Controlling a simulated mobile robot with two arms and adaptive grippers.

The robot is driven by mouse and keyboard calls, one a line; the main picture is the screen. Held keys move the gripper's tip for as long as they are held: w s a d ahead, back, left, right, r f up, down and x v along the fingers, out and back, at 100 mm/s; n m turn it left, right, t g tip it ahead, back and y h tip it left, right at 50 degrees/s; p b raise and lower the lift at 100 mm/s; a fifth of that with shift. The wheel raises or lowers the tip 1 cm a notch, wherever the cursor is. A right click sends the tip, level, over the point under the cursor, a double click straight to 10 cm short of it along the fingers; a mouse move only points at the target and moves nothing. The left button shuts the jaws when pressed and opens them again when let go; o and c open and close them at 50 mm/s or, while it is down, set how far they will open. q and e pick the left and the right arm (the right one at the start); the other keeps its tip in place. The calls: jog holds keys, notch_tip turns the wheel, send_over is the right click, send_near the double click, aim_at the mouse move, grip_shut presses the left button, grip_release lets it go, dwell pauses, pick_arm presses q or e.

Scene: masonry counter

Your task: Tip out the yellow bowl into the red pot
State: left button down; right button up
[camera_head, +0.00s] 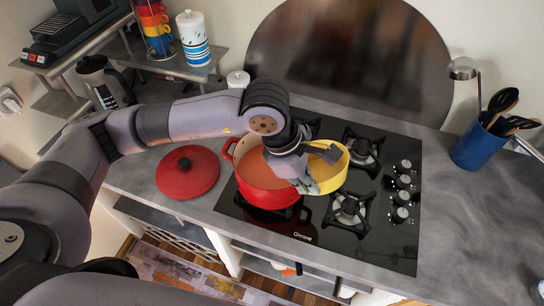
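The red pot (262,190) stands on the left front part of the black gas hob, without its lid. Its inside shows orange-brown. The yellow bowl (334,178) is tilted at the pot's right side, with its opening toward the pot. My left gripper (326,154) reaches over the pot from the left and appears shut on the bowl's upper rim; the dark gripper hides part of the contact. A greyish, partly blue patch shows between bowl and pot; I cannot tell what it is. My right gripper is not in view.
The red lid (187,171) lies on the grey counter (460,235) left of the pot. Free burners (350,209) and knobs (401,197) are to the right. A blue utensil holder (475,148) and a ladle (464,70) stand at the right. A kettle (103,82) stands back left.

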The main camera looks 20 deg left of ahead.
pick_arm(q)
jog(key=d+f+y+b, duration=0.1)
jog(key=s+d+f+t+y+b, duration=0.1)
jog(key=d+b, duration=0.1)
jog(key=d+f+y+b, duration=0.1)
jog(key=y, duration=0.1)
jog(key=shift+s+d+f+t+b, duration=0.15)
jog(key=shift+s+f+t+b, duration=0.15)
jog(key=shift+s+t+b, duration=0.1)
dwell(0.8)
dwell(0.8)
